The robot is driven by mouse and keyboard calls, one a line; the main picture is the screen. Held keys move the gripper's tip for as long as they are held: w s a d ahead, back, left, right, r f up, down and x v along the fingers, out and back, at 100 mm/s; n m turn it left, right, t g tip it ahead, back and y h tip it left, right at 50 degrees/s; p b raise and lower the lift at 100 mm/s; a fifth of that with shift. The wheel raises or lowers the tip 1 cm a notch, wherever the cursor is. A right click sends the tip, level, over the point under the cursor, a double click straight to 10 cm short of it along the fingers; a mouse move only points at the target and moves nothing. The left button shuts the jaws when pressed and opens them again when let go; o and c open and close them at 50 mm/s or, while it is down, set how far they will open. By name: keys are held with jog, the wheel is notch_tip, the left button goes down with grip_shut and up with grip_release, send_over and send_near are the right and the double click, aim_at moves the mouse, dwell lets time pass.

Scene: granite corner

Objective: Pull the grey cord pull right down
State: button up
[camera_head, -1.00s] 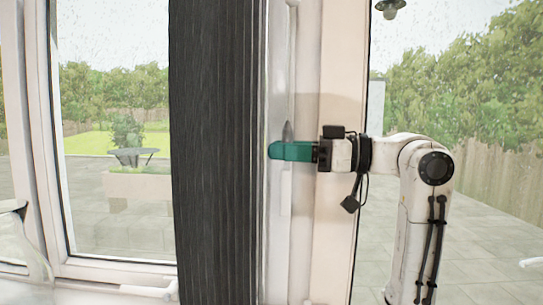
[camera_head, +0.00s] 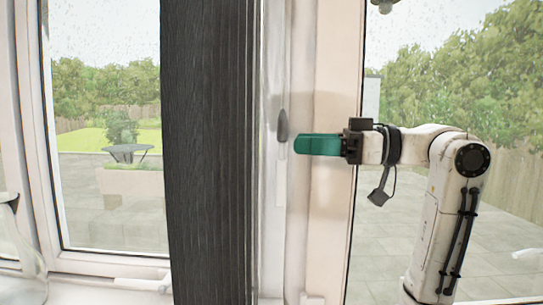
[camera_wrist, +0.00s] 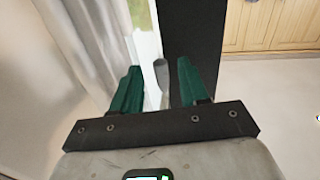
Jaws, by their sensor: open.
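The grey cord pull (camera_head: 283,125) is a small dark teardrop shape hanging in front of the white window frame, just right of the dark curtain. My gripper (camera_head: 298,145), with green fingers, is just to the right of the cord pull and a little lower in the head view, apart from it. In the wrist view the grey cord pull (camera_wrist: 161,74) shows beyond and between the two open green fingers of my gripper (camera_wrist: 158,82). The gripper is open and empty. The cord above the pull is too faint to make out clearly.
A dark ribbed curtain (camera_head: 210,150) hangs left of the pull. White window frames and glass lie behind, and a glass vessel (camera_head: 20,250) stands at the lower left. Wooden cabinets (camera_wrist: 270,25) show in the wrist view.

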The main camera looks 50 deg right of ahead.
jog(key=v, duration=0.5)
jog(key=shift+b, duration=0.35)
